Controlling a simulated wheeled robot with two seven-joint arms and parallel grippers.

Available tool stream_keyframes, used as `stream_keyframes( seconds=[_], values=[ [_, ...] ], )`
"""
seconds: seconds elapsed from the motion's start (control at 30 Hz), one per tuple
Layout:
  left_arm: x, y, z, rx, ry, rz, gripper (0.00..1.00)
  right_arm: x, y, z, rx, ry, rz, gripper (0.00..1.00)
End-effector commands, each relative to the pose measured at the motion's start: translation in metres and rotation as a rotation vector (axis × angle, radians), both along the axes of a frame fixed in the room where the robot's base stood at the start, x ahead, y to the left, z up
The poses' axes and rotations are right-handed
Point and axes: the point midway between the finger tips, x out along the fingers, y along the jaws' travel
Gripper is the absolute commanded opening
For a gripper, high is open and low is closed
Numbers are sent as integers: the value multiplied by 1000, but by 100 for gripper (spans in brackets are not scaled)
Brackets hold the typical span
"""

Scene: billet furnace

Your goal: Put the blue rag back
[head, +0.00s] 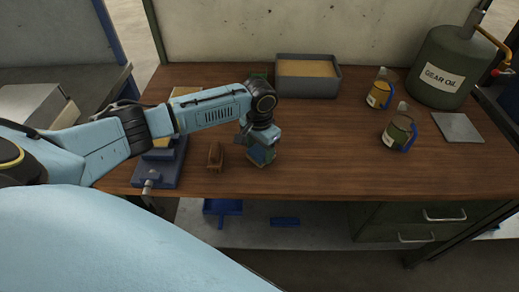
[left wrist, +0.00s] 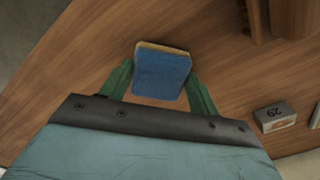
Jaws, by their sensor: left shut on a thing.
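My left gripper (head: 262,152) hangs over the front middle of the wooden bench, its fingers pointing down. In the left wrist view its two green fingers (left wrist: 161,78) stand on either side of a blue, flat-faced, block-like thing (left wrist: 162,73) with a tan edge, and are shut on it. I take this to be the blue rag, though its cloth texture is not clear. In the head view the gripper partly hides it, and I cannot tell whether it touches the bench. My right gripper is in neither view.
A brown wooden piece (head: 215,157) stands left of the gripper, with a blue vise (head: 158,170) beyond it. A grey tray (head: 308,87) is at the back. Two jugs (head: 380,92) (head: 398,132), a gear oil can (head: 448,67) and a grey plate (head: 458,127) stand right. The bench's right-centre is clear.

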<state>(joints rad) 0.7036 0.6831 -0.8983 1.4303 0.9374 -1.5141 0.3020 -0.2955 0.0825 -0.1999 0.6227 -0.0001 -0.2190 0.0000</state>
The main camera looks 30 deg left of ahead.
Motion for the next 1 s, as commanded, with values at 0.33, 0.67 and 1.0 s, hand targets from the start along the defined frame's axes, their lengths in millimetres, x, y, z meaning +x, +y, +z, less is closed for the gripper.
stream_keyframes(
  seconds=[0.33,0.67,1.0],
  values=[
    [0,0,-7,0,-1,1,43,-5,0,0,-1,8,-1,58],
    [0,0,-8,0,-1,1,83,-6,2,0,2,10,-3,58],
    [1,0,6,0,-3,0,83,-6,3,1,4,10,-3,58]
  ],
)
